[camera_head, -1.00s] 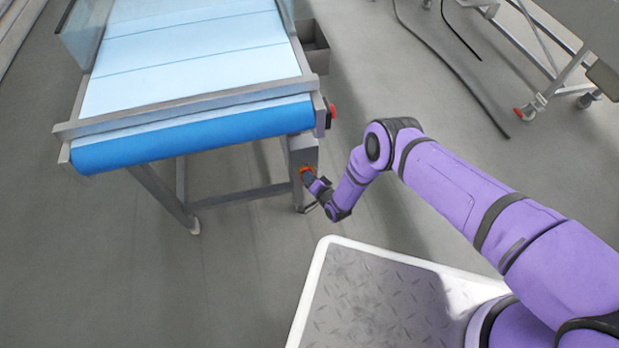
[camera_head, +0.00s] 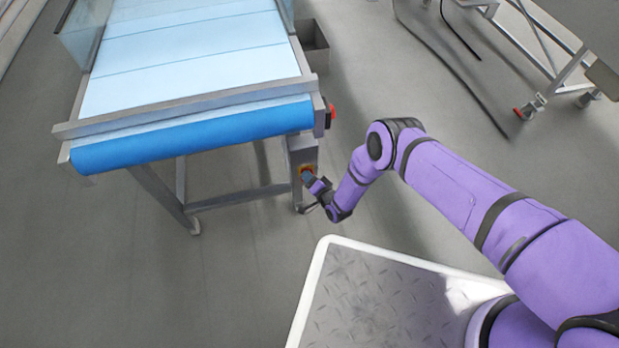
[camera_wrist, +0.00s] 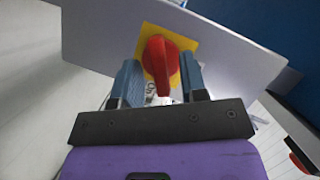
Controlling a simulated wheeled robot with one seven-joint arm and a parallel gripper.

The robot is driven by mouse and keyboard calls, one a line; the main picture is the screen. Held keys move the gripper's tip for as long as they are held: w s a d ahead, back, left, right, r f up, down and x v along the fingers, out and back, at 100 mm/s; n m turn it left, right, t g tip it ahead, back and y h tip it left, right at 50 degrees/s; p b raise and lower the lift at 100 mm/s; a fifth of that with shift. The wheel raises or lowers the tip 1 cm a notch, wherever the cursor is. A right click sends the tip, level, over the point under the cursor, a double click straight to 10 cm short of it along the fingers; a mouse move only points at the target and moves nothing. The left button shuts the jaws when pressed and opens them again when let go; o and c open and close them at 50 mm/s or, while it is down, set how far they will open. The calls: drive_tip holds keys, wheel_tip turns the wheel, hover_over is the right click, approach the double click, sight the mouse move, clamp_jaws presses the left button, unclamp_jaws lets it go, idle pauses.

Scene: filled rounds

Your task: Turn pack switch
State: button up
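The pack switch is a red rotary knob (camera_wrist: 158,62) on a yellow plate (camera_wrist: 184,42), fixed to a grey box (camera_head: 303,157) under the conveyor's right front corner. In the wrist view the knob's handle points down toward my gripper, tilted slightly. My gripper (camera_wrist: 160,82) has one blue-grey finger on each side of the knob, with narrow gaps showing on both sides. I see no clear contact. In the head view my gripper (camera_head: 310,180) is at the box's front, and its fingers partly hide the switch.
The conveyor (camera_head: 190,138) with its blue belt end stands above and left of the switch. A red button (camera_head: 331,113) sits on its side, above the box. A wheeled metal frame (camera_head: 560,75) and dark cables (camera_head: 445,60) are at the upper right.

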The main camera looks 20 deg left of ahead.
drive_tip(key=v, duration=1)
drive_tip(key=shift+d, duration=0.2)
drive_tip(key=shift+s, duration=0.15)
